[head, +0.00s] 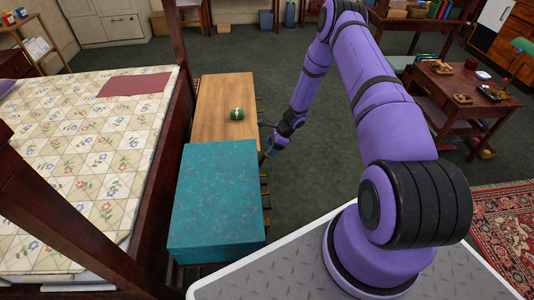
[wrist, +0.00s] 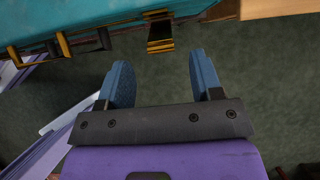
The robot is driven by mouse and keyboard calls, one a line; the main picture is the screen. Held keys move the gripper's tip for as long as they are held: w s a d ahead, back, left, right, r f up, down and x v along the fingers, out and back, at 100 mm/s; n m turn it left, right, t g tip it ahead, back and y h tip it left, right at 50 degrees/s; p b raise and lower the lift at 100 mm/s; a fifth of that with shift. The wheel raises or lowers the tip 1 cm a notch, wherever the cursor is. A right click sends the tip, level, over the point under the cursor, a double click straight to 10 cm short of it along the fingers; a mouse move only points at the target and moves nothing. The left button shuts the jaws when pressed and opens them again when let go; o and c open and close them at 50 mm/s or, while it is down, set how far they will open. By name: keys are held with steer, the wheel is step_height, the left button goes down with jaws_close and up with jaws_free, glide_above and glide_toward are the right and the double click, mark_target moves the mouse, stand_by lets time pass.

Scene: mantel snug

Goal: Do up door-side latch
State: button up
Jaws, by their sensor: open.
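A teal chest (head: 212,190) stands at the bed's side, with several brass fittings along its right side. In the wrist view the teal side (wrist: 90,18) crosses the top. One brass latch (wrist: 160,38) sticks out from its edge, ahead of the gap between my fingers. Another brass fitting (wrist: 63,45) sits further left on the same edge. I cannot tell which one is the door-side latch. My gripper (head: 270,150) is beside the chest's far right corner. In the wrist view my gripper (wrist: 158,72) is open and empty, its blue fingers apart from the latch.
A wooden top (head: 222,95) adjoins the chest's far end, with a green striped round object (head: 237,114) on it. The bed (head: 90,150) and its dark posts stand to the left. A side table (head: 465,90) stands at the right. Green carpet (head: 310,195) lies open right of the chest.

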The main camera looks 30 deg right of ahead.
steer(key=v, duration=0.4)
steer(key=shift+s+d+r, duration=0.1)
steer(key=shift+d+r, duration=0.05)
steer(key=shift+r, duration=0.15)
steer(key=shift+d+f, duration=0.1)
steer(key=c, duration=0.4)
steer(key=shift+s+d+f+y, duration=0.15)
steer(key=shift+d+f+y, duration=0.15)
steer(key=shift+d, duration=0.2)
steer(key=shift+s+d+f+y, duration=0.2)
steer(key=shift+d+f, duration=0.1)
steer(key=shift+d, duration=0.25)
steer(key=c, duration=0.7)
steer(key=s+d+f+y, duration=0.1)
steer(key=d, duration=0.1)
steer(key=s+d+t+y, duration=0.1)
steer(key=d, duration=0.2)
steer(key=s+d+f+t+y, duration=0.1)
steer(key=d+y, duration=0.1)
steer(key=shift+s+d+f, duration=0.25)
steer(key=shift+f, duration=0.05)
jaws_close()
steer(key=a+r+x, duration=0.1)
steer(key=r+x, duration=0.1)
steer(key=x, duration=1)
steer(key=shift+w+a, duration=0.4)
steer(key=shift+w, duration=0.05)
